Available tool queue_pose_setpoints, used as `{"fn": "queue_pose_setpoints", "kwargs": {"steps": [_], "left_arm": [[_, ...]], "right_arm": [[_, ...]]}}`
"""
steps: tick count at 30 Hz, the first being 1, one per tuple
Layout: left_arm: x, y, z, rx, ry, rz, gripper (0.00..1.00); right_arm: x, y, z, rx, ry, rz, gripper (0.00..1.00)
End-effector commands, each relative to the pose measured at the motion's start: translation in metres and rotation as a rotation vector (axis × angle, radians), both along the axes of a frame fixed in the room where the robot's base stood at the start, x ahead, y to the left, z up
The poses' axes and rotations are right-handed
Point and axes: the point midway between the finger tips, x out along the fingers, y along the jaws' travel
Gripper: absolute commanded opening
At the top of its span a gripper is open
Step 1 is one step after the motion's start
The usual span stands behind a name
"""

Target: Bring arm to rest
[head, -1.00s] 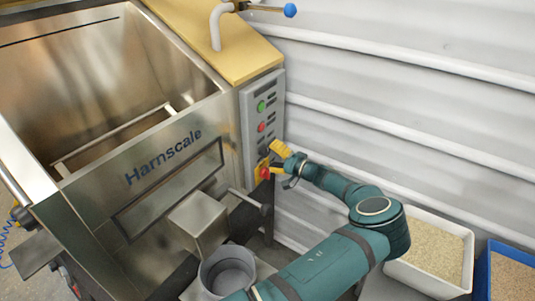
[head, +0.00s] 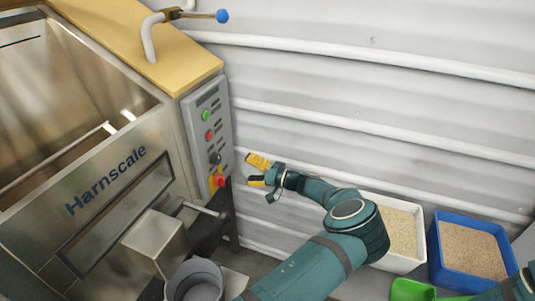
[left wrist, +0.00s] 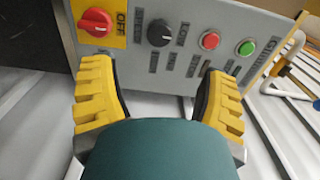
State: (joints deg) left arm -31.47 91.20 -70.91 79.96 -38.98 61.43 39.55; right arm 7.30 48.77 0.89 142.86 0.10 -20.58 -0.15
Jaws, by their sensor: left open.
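My left gripper (head: 251,170) is open and empty in front of the grey wall, just right of the control panel (head: 199,157). A gap shows between its yellow fingers and the panel's red rotary switch (head: 219,181) on a yellow plate. In the left wrist view the open fingers (left wrist: 156,72) point at the panel, with nothing between them. There the red switch (left wrist: 95,22) sits at upper left beside the word OFF. The black knob (left wrist: 160,32), red button (left wrist: 209,40) and green button (left wrist: 245,48) are to its right. My right gripper does not show.
The steel Harnscale hopper (head: 110,185) stands on the left. A grey bucket (head: 193,272) is below it. A white bin (head: 424,235) and a blue bin (head: 436,262) of granular material stand at right. A blue-tipped lever (head: 221,16) is above the panel.

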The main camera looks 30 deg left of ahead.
Motion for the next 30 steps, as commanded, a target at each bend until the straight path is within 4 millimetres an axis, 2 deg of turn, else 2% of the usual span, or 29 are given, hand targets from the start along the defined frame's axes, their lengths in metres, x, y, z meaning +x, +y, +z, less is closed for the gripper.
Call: {"fn": "queue_pose_setpoints", "kwargs": {"steps": [5,8,11,14,17,18,20,21,23,24,26,27,30], "left_arm": [[-0.001,0.001,-0.001,-0.003,0.001,0.001,0.75],[-0.009,0.007,-0.012,-0.043,0.018,0.016,0.75],[-0.029,0.021,-0.044,-0.154,0.058,0.050,0.75],[-0.065,0.031,-0.094,-0.341,0.112,0.096,0.75],[-0.107,0.026,-0.149,-0.568,0.155,0.138,0.75],[-0.125,0.019,-0.170,-0.664,0.166,0.153,0.75],[-0.150,0.002,-0.198,-0.811,0.171,0.169,0.75],[-0.166,-0.013,-0.215,-0.910,0.170,0.176,0.75],[-0.189,-0.040,-0.236,-1.061,0.156,0.183,0.75],[-0.202,-0.061,-0.246,-1.163,0.140,0.183,0.75],[-0.219,-0.098,-0.255,-1.313,0.102,0.175,0.75],[-0.228,-0.123,-0.257,-1.411,0.069,0.164,0.75],[-0.242,-0.183,-0.246,-1.619,-0.035,0.117,0.75]], "right_arm": [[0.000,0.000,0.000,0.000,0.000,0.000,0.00],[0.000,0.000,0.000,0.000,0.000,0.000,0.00],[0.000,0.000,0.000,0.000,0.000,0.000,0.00],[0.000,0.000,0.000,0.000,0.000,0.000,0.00],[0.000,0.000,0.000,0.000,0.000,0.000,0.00],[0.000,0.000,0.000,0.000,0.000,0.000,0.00],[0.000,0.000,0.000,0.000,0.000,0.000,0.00],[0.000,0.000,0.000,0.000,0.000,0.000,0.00],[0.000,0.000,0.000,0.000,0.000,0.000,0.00],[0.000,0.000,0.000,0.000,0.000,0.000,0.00],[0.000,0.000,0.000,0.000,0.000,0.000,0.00],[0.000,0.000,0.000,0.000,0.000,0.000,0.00],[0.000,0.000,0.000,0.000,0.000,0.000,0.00]]}}
